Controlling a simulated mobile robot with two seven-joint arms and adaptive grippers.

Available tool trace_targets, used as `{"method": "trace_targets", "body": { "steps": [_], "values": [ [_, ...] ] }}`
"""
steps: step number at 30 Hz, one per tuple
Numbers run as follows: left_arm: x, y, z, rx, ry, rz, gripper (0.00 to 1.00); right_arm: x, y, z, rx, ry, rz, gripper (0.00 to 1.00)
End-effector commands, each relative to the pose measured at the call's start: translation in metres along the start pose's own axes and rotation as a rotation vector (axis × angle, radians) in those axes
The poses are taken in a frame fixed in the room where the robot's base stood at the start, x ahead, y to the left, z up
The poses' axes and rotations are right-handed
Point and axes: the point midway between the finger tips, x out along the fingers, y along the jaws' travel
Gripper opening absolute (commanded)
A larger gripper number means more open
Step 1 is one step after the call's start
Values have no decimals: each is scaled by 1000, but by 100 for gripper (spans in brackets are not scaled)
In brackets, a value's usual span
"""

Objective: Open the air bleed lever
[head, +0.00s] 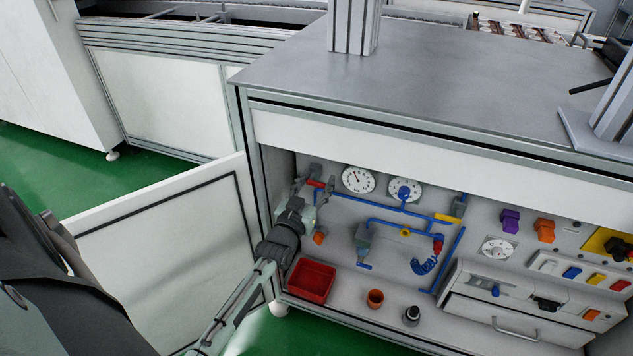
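My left gripper (316,187) reaches into the open cabinet bay at its left end. Its two fingers are spread apart around a small red lever (315,183) on the pipework. I cannot tell whether a finger touches it. A yellow lever (447,218) sits farther right on the blue pipe (378,206). No label shows which lever is the air bleed. My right gripper is not in view.
Two white gauges (357,180) (405,190) are on the back panel. The open white door (165,250) is at left. Switches and a drawer (510,330) fill the right.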

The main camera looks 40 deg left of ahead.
Motion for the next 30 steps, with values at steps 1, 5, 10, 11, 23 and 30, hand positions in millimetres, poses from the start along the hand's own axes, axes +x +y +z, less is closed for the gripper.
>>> {"method": "trace_targets", "body": {
  "steps": [1, 5, 10, 11, 23, 30],
  "values": [
    [0, 0, 0, 0, 0, 0, 31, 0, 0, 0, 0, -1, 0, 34],
    [0, 0, 0, 0, 0, 1, 20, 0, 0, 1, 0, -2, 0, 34],
    [0, 0, 0, -13, -1, 1, 19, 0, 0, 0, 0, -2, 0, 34],
    [0, 0, -1, -19, -1, 1, 19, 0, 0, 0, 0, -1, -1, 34],
    [0, -2, -7, -252, -1, 1, 19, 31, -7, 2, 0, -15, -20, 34],
    [0, -5, -10, -478, -2, 1, 19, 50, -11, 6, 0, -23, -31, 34]
  ]
}}
